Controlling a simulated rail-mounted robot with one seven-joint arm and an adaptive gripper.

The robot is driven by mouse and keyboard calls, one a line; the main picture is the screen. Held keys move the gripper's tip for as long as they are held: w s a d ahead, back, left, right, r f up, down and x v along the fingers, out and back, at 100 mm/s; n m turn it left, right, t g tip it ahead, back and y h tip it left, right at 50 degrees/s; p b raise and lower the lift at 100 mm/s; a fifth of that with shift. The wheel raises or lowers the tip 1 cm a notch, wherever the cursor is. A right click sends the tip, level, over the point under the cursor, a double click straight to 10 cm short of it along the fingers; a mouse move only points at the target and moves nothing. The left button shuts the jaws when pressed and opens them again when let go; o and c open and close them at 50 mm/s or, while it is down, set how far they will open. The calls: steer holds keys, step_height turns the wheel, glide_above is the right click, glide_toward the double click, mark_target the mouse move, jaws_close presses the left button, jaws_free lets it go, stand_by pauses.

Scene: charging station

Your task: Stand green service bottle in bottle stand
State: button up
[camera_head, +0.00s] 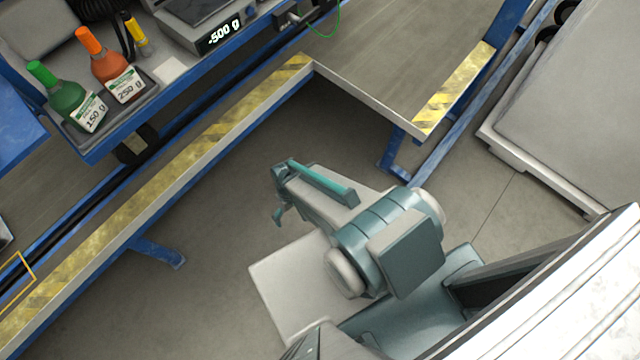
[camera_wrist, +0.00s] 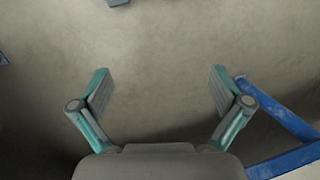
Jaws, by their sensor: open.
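The green service bottle (camera_head: 64,94), labelled 150 g, is in the head view at the upper left, leaning in a dark tray (camera_head: 92,142) on the blue-framed bench. An orange bottle (camera_head: 106,66), labelled 250 g, leans beside it. My gripper (camera_head: 279,194) is over the floor in front of the bench, well to the right of and below the green bottle in the picture. In the wrist view my gripper (camera_wrist: 159,88) has its fingers spread with nothing between them. I cannot pick out a bottle stand for certain in either view.
A scale (camera_head: 205,35) reading -500 g stands right of the bottles, with a yellow-capped item (camera_head: 136,36) nearby. Yellow-black striped edges (camera_head: 215,135) line the bench. A yellow outline (camera_head: 20,282) shows at the left edge. A grey cabinet (camera_head: 580,110) is at right. Open floor surrounds my gripper.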

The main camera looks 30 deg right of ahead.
steer(key=s+d+m+g, duration=0.1)
steer(key=s+d+g, duration=0.1)
steer(key=s, duration=0.4)
steer(key=s+d+m+g+h, duration=0.1)
steer(key=s+d+g, duration=0.1)
steer(key=s+d, duration=0.2)
steer(key=shift+s+d, duration=0.3)
steer(key=shift+s, duration=0.55)
stand_by(1.1)
